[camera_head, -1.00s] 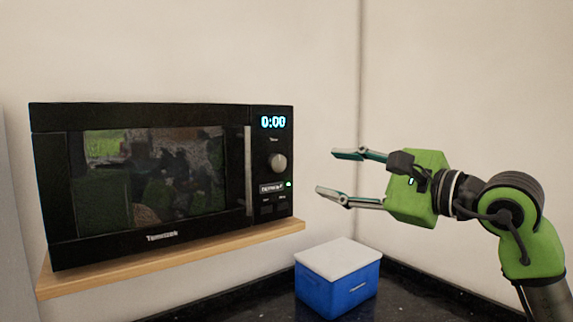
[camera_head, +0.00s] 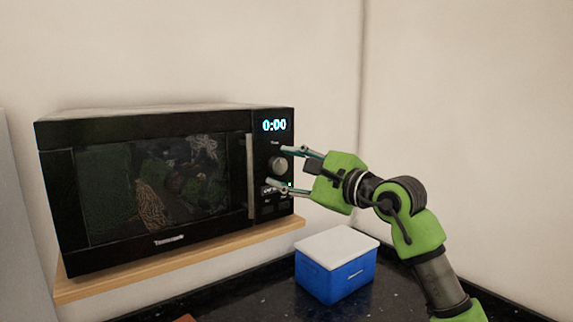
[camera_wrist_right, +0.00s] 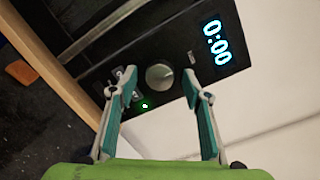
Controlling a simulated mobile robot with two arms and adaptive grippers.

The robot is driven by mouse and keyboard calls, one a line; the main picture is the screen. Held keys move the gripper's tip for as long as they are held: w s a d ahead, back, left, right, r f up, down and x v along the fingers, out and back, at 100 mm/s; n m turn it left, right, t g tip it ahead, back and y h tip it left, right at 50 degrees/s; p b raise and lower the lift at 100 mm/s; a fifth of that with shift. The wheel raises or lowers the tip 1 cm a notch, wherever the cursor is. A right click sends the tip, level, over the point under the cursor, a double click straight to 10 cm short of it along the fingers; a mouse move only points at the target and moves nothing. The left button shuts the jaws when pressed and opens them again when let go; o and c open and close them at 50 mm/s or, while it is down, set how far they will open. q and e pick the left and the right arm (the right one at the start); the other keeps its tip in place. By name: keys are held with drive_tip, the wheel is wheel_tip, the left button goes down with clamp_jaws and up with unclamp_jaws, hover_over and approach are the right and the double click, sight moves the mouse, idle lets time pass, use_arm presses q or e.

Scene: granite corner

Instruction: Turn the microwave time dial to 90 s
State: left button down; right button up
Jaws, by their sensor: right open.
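The black microwave (camera_head: 150,195) stands on a wooden shelf, its door shut. Its display (camera_head: 274,125) reads 0:00 and also shows in the right wrist view (camera_wrist_right: 218,44). The round silver time dial (camera_head: 278,164) is below the display. My right gripper (camera_head: 279,168) is open at the control panel, its fingers above and below the dial in the head view. In the right wrist view the dial (camera_wrist_right: 159,77) lies between and beyond the open fingertips (camera_wrist_right: 158,82), with a visible gap on both sides. Whether a finger touches the panel cannot be told. My left gripper is not in view.
The wooden shelf (camera_head: 180,262) juts out under the microwave. A blue box with a white lid (camera_head: 335,275) stands on the dark counter (camera_head: 255,295) below my right arm. The silver door handle (camera_head: 250,175) is left of the dial. The right wall is bare.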

drive_tip(key=shift+c, duration=0.3)
drive_tip(key=c, duration=1)
drive_tip(key=shift+f, duration=0.1)
